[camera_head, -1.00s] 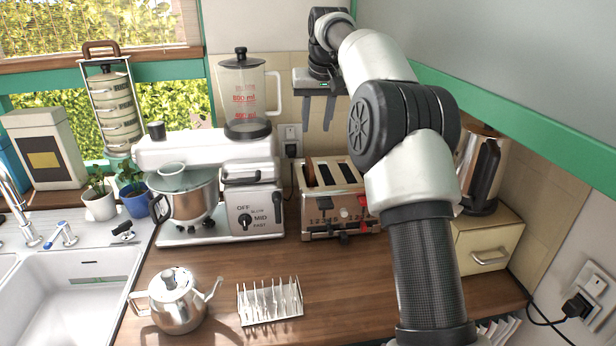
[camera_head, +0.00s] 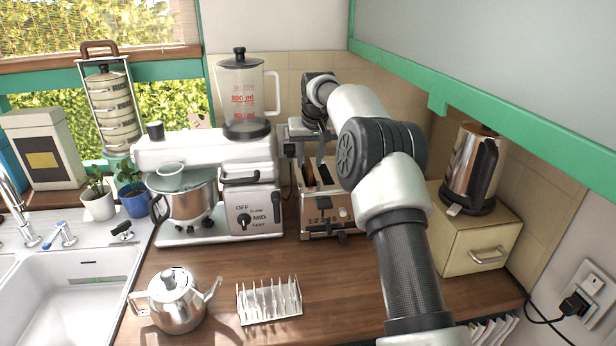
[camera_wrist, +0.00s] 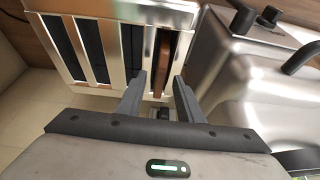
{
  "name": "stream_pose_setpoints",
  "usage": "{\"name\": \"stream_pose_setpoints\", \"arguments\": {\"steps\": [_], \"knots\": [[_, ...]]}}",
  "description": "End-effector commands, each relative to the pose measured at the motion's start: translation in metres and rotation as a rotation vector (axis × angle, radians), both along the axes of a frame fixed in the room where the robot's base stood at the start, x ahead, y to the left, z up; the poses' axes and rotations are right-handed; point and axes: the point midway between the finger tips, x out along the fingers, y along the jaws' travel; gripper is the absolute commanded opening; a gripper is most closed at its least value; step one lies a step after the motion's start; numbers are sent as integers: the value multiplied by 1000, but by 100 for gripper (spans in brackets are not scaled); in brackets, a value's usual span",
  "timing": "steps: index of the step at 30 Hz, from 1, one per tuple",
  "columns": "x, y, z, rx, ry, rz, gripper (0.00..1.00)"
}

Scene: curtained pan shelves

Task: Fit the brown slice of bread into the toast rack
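The brown slice of bread (camera_wrist: 163,62) stands on edge in one slot of the toaster (camera_wrist: 98,62), with its thin top edge showing in the wrist view. In the head view the bread (camera_head: 309,176) shows as a narrow brown strip in the toaster (camera_head: 325,213). My gripper (camera_wrist: 160,82) is open and points down at the toaster. Its two fingers are apart, with the line of the bread falling between them; I cannot tell how far above it they are. The toast rack (camera_head: 268,316), a metal rack with several upright dividers, stands empty at the counter's front middle.
A steel teapot (camera_head: 178,302) stands left of the rack. A stand mixer (camera_head: 220,190) stands close left of the toaster. A cream bread box (camera_head: 478,240) with a kettle (camera_head: 474,170) on top is at right. The counter between toaster and rack is clear.

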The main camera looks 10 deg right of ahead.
Motion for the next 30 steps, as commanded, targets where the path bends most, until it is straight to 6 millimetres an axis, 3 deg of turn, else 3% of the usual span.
{"name": "stream_pose_setpoints", "arguments": {"steps": [4,11,17,30], "knots": [[7,1,-17,1,0,0,34],[8,1,-19,1,-1,0,32],[8,1,-19,1,-1,0,0],[9,1,-14,1,-3,0,0]]}}
